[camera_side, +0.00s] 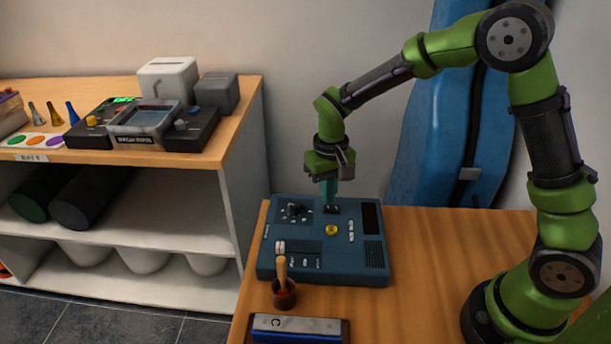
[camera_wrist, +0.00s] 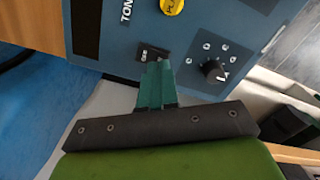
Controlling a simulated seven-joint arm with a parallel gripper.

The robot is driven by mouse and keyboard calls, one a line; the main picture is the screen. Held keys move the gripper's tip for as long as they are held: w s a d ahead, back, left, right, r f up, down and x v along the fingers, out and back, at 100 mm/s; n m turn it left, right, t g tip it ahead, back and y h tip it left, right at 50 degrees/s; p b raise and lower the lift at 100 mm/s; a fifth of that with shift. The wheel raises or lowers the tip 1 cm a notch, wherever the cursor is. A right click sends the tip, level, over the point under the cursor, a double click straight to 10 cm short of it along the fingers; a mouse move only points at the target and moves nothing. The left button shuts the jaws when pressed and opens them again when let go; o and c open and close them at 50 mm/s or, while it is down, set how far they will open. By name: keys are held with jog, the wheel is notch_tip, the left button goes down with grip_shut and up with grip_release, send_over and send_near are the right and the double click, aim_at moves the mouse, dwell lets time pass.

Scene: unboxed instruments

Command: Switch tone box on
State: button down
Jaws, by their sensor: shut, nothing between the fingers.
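The tone box (camera_side: 345,262) is a dark blue case lying on the wooden table.
A small brown cup (camera_side: 284,298) with a wooden-handled tool stands at the box's front edge. A metal bar marked C (camera_side: 297,326) lies in front. A shelf (camera_side: 232,135) with other devices stands left. The table (camera_side: 455,245) is clear to the right.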

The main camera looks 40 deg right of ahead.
aim_at(333, 215)
jog(key=shift+f, duration=0.95)
dwell(0.5)
jog(key=shift+r, duration=3.55)
jog(key=shift+w, duration=0.1)
jog(key=s+d+r+t+y, duration=0.1)
jog(key=s+r+t, duration=0.2)
jog(key=s+r, duration=0.3)
jog(key=s+d+r+m+t+y, duration=0.1)
jog(key=s+r+t, duration=0.3)
jog(key=s, duration=0.8)
notch_tip(333, 215, up, 2)
jog(key=shift+s+d+r, duration=0.15)
jog(key=shift+d, duration=0.05)
